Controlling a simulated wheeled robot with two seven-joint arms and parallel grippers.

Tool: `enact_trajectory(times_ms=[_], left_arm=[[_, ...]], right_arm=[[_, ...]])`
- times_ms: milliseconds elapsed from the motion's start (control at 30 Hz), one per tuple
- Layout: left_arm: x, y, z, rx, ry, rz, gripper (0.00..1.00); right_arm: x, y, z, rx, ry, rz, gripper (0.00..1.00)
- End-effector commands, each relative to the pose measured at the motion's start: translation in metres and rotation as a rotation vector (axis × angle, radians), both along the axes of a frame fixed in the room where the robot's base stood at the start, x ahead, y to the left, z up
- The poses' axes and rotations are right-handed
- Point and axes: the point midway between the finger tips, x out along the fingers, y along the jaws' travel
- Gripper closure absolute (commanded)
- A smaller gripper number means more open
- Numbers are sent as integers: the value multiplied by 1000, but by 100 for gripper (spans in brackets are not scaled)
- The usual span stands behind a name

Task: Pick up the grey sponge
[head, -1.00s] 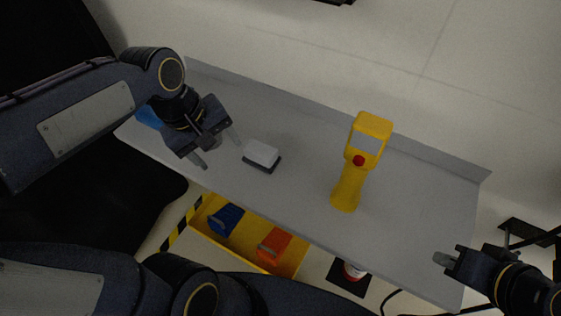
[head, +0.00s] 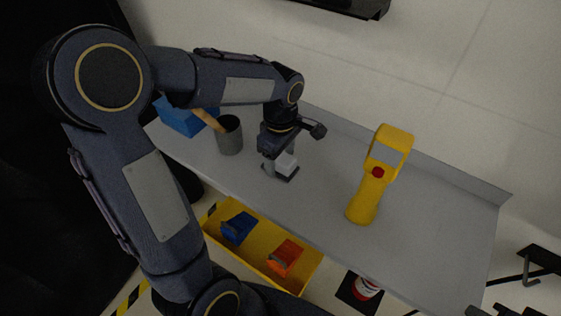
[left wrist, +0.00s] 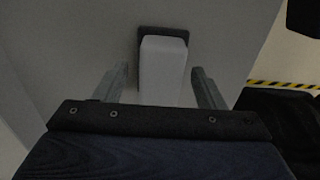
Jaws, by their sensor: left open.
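The grey sponge (head: 287,164) is a pale block with a dark grey layer under it, lying on the grey cart top. It also shows in the left wrist view (left wrist: 164,70), between my two fingers. My left gripper (head: 282,168) is open and points down over the sponge, with one finger on either side. In the left wrist view a gap shows between each finger of my left gripper (left wrist: 161,88) and the block. In the head view the arm and fingers hide part of the sponge. Only a dark bit of my right gripper (head: 482,311) shows at the bottom right edge.
A yellow handheld device (head: 368,190) with a red button stands right of the sponge. A grey cup (head: 229,138) with a wooden-looking stick and a blue box (head: 180,118) stand to the left. A yellow bin (head: 262,250) holds a blue and an orange item below the cart top (head: 440,225).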

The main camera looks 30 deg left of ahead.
Motion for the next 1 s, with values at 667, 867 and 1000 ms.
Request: enact_trajectory(times_ms=[667, 867, 1000], left_arm=[[0, 0, -5, 0, -1, 0, 82], [0, 0, -3, 0, -1, 0, 96], [1, 0, 6, 0, -4, 0, 96]], right_arm=[[0, 0, 0, 0, 0, 0, 100], [0, 0, 0, 0, 0, 0, 100], [0, 0, 1, 0, 0, 0, 100]])
